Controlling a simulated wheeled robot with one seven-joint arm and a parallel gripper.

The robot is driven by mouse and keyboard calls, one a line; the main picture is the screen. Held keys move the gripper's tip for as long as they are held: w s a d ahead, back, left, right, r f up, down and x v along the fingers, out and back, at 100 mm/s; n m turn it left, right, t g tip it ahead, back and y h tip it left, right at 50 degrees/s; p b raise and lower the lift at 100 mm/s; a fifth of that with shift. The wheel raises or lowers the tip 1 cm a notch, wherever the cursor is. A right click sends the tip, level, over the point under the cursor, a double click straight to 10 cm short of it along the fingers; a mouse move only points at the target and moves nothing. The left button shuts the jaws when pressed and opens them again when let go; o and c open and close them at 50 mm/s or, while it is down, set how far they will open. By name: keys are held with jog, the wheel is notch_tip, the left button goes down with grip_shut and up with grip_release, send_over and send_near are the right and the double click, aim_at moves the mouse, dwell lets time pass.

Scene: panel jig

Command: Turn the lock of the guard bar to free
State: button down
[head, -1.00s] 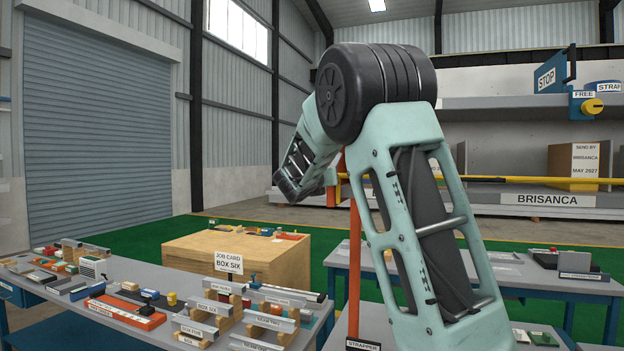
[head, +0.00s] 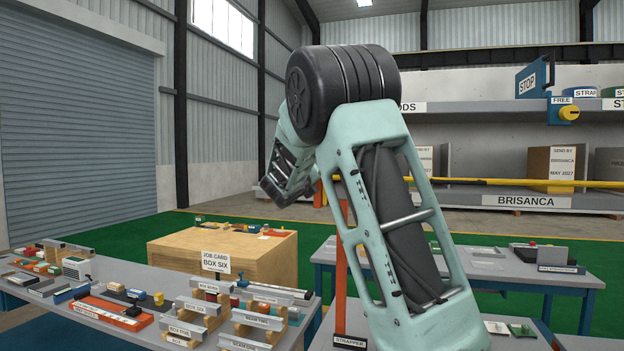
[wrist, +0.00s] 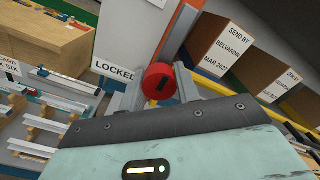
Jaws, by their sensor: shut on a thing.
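A white sign reading LOCKED (wrist: 114,71) is just left of the knob. In the head view my gripper and the red knob are hidden behind my arm. The yellow guard bar (head: 520,183) runs level at the right.
An orange post (head: 341,275) with a STRAPPER label stands behind my arm. A grey table (head: 130,336) with many small parts is at left front. A wooden box (head: 170,250) stands behind it. Another table (head: 500,277) is at right. Shelves with cartons (head: 553,165) line the back.

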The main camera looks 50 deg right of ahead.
jog(key=shift+w+r, duration=0.1)
jog(key=shift+r, duration=0.05)
jog(key=c, duration=1)
grip_release()
jog(key=shift+a, duration=0.1)
jog(key=b+v, duration=0.6)
jog(key=v, duration=1.1)
jog(key=shift+a, duration=0.1)
